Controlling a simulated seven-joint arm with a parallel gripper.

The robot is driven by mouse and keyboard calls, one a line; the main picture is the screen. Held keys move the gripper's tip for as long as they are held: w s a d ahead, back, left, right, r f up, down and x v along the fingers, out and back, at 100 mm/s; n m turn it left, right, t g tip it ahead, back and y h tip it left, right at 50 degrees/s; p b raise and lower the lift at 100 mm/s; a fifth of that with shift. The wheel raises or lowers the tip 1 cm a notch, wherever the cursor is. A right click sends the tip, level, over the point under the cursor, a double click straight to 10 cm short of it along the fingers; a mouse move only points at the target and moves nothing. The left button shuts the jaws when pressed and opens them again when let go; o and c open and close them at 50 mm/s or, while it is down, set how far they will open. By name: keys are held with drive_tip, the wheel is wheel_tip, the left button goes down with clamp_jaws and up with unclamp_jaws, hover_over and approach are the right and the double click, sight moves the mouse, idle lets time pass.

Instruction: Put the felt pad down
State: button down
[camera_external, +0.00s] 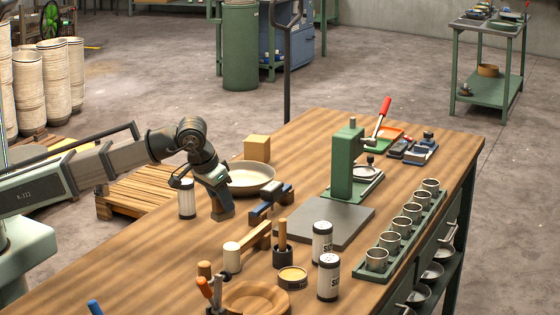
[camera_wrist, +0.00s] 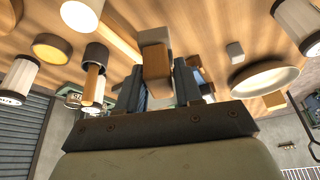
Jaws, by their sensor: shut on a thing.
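My gripper (camera_external: 215,186) points down over the left side of the wooden bench. In the wrist view my gripper (camera_wrist: 159,78) has its fingers closed on the two sides of a small block with a brown body (camera_wrist: 157,62) and a grey-beige face, which I take for the felt pad.
A shallow bowl (camera_external: 252,178) stands just behind my gripper, and a white ribbed cylinder (camera_external: 187,200) to its left. A blue-jawed tool (camera_external: 270,201) lies to the right. Nearer are a wooden mallet (camera_external: 240,250), canisters (camera_external: 328,277) and a wooden dish (camera_external: 256,299). Bare bench lies in front.

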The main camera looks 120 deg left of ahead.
drive_tip(key=s+a+n, duration=0.2)
drive_tip(key=s+a, duration=0.5)
drive_tip(key=a, duration=0.6)
wheel_tip(320, 180, up, 2)
drive_tip(key=n+g, duration=0.3)
drive_tip(key=n, duration=0.2)
hover_over(255, 180)
drive_tip(key=w+d, duration=0.1)
drive_tip(key=d, duration=0.1)
drive_tip(key=shift+s+f+n, duration=0.1)
drive_tip(key=shift+f+n, duration=0.4)
drive_tip(key=shift+f, duration=2)
drive_tip(key=shift+s+f+n, duration=0.1)
drive_tip(key=shift+f+n, duration=0.4)
drive_tip(key=shift+f, duration=2)
drive_tip(key=shift+f, duration=0.1)
drive_tip(key=c, duration=0.7)
unclamp_jaws()
drive_tip(key=shift+c, duration=0.2)
